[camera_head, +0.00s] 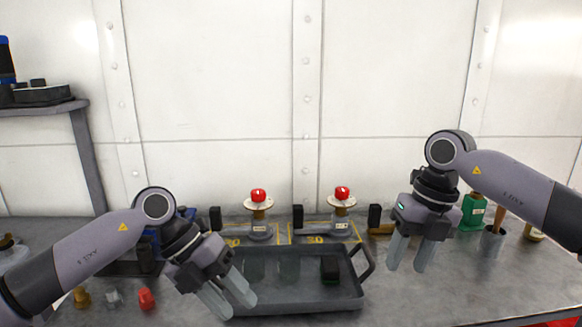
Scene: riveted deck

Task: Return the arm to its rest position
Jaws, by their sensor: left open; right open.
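My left gripper (228,298) is open, with its two pale fingers pointing down and to the right. It shows in front of the left end of the grey tray (300,304), and nothing shows between its fingers. My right gripper (408,262) is open and empty, with its fingers pointing down. It hangs to the right of the tray, over the workbench. Both arms are bent, coming in from the left and right edges. I cannot tell exactly how high the fingertips are above the surface.
The tray holds a dark block (330,268) and dim greenish items. Behind it stand two fixtures with red knobs (258,195) (342,193). A green bottle (473,212) and a grey cup (491,243) stand right. A red piece (146,299) lies front left.

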